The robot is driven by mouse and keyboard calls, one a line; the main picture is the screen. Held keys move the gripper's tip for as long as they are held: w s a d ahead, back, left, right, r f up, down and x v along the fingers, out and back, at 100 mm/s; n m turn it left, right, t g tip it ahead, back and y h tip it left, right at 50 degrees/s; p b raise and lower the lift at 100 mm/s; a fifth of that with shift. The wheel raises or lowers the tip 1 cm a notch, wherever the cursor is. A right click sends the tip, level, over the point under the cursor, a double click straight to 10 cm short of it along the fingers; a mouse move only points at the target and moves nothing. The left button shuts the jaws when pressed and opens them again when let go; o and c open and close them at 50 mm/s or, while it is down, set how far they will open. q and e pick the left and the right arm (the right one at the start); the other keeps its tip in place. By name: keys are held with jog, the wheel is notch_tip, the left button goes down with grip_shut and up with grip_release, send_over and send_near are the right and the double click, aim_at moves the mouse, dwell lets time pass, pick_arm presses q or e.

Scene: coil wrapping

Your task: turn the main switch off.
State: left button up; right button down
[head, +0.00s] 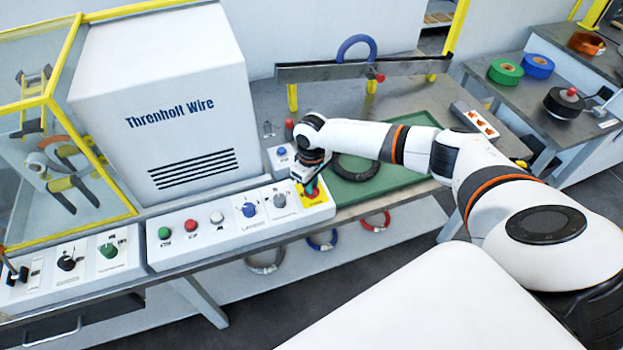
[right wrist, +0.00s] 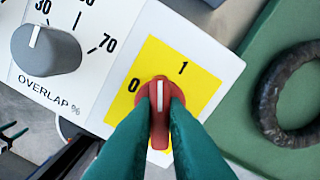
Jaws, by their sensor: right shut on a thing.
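The main switch is a red knob (right wrist: 158,112) on a yellow plate (right wrist: 205,88) marked 0 and 1. Its white pointer line lies between the two marks in the right wrist view. In the head view the yellow plate (head: 322,199) is at the right end of the white control panel, with the knob partly covered by my gripper. My right gripper (head: 313,190) reaches down onto it. The green fingers of my right gripper (right wrist: 159,115) are shut on the knob, one on each side. My left gripper is not in view.
An overlap dial (right wrist: 45,50) sits beside the switch. Green, red and white buttons and a blue knob (head: 249,209) line the panel. A dark coil (head: 357,168) lies on the green mat (head: 400,184) to the right. The white machine housing (head: 160,90) stands behind the panel.

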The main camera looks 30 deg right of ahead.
jog(key=n+p, duration=0.1)
jog(key=n, duration=0.4)
jog(key=shift+r+n, duration=0.1)
jog(key=shift+n, duration=0.2)
jog(key=n, duration=0.5)
jog(key=shift+n, duration=0.4)
jog(key=shift+p, duration=0.3)
jog(key=c, duration=1.5)
grip_release()
jog(key=shift+o, duration=0.2)
notch_tip(320, 180, up, 12)
jog(key=b, duration=0.2)
jog(key=shift+b, duration=0.3)
